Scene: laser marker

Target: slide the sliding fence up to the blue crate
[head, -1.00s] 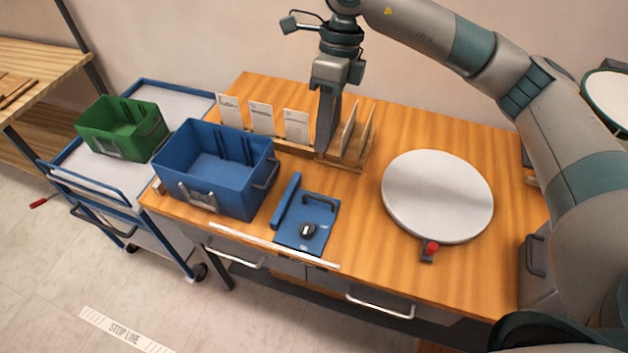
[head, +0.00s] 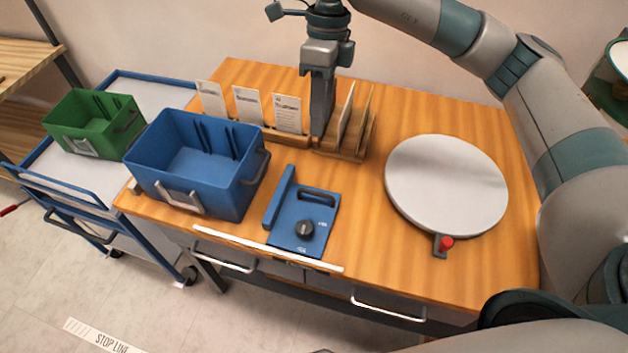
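The sliding fence (head: 304,219) is a blue plate on the wooden table with a raised bar along its left side, a dark handle at the back and a black knob (head: 305,230) in front. The blue crate (head: 180,185) stands to its left, open and empty-looking, with a strip of bare wood between them. My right gripper (head: 321,128) points down behind the fence, by the card rack, well away from the fence's handle. Its fingers show as one dark shape, so their gap cannot be judged. My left gripper is out of view.
A wooden rack (head: 340,147) with upright cards stands at the back beside my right gripper. A round white turntable (head: 446,185) with a red knob is at the right. A green crate (head: 95,122) sits on a blue cart at the left. A white strip (head: 265,249) runs along the front edge.

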